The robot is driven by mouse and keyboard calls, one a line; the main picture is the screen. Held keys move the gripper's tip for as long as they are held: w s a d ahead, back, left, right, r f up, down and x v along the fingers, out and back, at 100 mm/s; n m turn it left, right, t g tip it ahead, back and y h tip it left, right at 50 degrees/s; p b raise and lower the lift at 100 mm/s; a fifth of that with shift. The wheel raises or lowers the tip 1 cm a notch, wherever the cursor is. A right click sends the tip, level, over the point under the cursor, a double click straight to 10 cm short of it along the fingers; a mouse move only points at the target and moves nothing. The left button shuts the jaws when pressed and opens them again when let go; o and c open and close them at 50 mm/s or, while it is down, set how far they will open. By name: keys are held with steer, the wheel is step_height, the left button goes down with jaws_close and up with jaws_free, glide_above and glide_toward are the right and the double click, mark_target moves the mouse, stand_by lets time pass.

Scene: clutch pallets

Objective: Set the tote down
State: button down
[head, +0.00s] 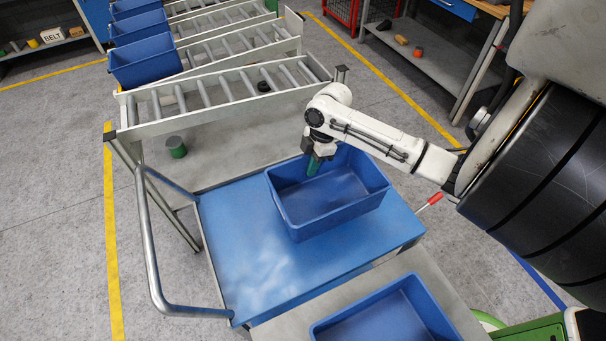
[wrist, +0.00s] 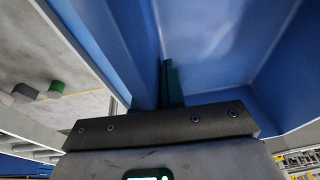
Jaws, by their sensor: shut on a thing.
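An empty blue tote (head: 290,222) is over the blue top of a cart (head: 245,270), near its back right part. My gripper (head: 314,165) is shut on the tote's far rim, with one green finger showing inside the wall. In the wrist view, my gripper (wrist: 168,82) has the tote's wall (wrist: 130,45) between its fingers; the inside of the tote (wrist: 215,50) lies to the right. The tote looks about level. I cannot tell whether its bottom touches the cart top or hangs slightly above it.
A second blue tote (head: 385,318) stands on a grey surface at the front. A roller conveyor (head: 220,90) with several blue totes runs behind. The cart has a bent metal handle (head: 152,250) on the left. The cart top's left and front parts are clear.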

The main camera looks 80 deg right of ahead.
steer(key=w+f, duration=0.2)
steer(key=f, duration=0.1)
steer(key=shift+w+d, duration=0.2)
steer(key=shift+d, duration=0.1)
steer(key=shift+f, duration=1.55)
steer(key=c, duration=1.2)
jaws_free()
steer(key=shift+f, duration=0.15)
steer(key=shift+c, duration=0.2)
steer(key=v, duration=1.2)
steer(key=shift+w, duration=0.1)
